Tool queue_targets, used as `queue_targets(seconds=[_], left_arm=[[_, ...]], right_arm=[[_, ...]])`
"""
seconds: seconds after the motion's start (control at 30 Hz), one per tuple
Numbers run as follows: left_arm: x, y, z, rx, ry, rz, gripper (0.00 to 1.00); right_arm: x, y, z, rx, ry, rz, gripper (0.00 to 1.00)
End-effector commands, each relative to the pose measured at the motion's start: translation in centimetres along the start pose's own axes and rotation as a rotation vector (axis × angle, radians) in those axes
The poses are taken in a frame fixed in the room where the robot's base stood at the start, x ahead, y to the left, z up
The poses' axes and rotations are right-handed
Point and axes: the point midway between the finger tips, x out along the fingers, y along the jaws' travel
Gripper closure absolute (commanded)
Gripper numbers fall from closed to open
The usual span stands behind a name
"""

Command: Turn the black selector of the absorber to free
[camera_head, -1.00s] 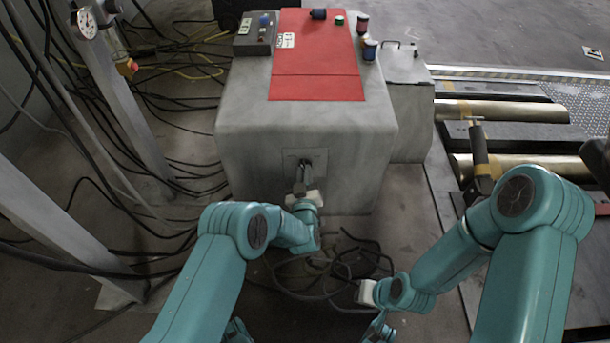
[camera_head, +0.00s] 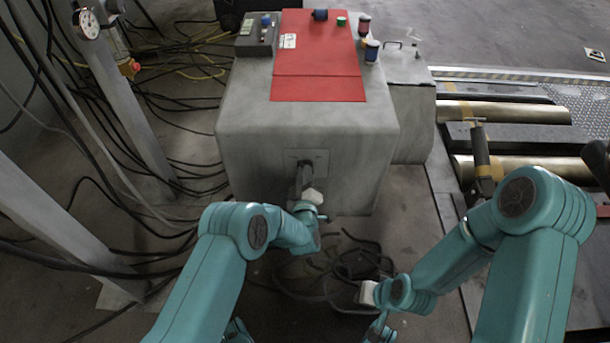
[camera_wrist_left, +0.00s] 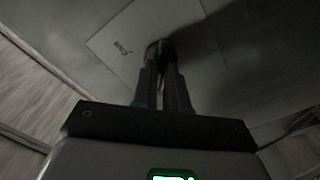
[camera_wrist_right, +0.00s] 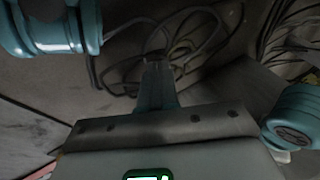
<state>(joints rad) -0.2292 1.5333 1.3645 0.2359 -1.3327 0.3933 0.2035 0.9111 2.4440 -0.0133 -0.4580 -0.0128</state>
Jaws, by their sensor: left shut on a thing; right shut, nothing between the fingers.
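The absorber is a grey block (camera_head: 260,150) with a red top. A small square plate (camera_head: 318,158) is on its front face. The black selector (camera_wrist_left: 164,48) sits on this plate (camera_wrist_left: 125,40) in the left wrist view, mostly hidden by the fingers. My left gripper (camera_head: 304,170) is shut on the selector; its fingers (camera_wrist_left: 161,62) point at the plate. A small mark on the plate beside them is too blurred to read. My right gripper (camera_wrist_right: 157,68) is shut and empty, low over the floor, away from the absorber.
Black cables (camera_head: 345,265) lie coiled on the floor before the absorber. More cables and grey posts (camera_head: 125,110) stand at the left. Metal rollers (camera_head: 505,111) lie at the right. Several coloured knobs (camera_head: 371,50) and a control box (camera_head: 256,38) are on top.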

Motion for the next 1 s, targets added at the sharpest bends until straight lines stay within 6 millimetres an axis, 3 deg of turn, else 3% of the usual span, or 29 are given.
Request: queue_targets(seconds=[0.27,0.3,0.33,0.37,0.73,0.87,1.0], left_arm=[[0.1,0.1,-0.2,-0.004,0.004,0.003,1.00],[0.1,0.1,-0.2,-0.004,0.004,0.003,0.74],[0.1,0.1,-0.2,-0.003,0.004,0.003,0.65],[0.1,0.1,-0.2,-0.003,0.004,0.003,0.62],[-0.7,0.2,-0.1,0.000,-0.001,0.000,0.62],[-3.0,0.4,-0.3,0.000,-0.004,-0.001,0.62],[-6.8,0.5,-0.3,0.000,-0.005,-0.002,0.62]], right_arm=[[0.0,0.0,0.0,0.000,0.000,0.000,1.00],[0.0,0.0,0.0,0.000,0.000,0.000,1.00],[0.0,0.0,0.0,0.000,0.000,0.000,1.00],[0.0,0.0,0.0,0.000,0.000,0.000,1.00],[-0.6,-0.2,0.1,0.002,-0.007,0.000,1.00],[-2.0,-0.7,0.6,0.007,-0.032,0.001,1.00],[-3.8,-1.3,1.6,0.016,-0.075,0.002,1.00]])
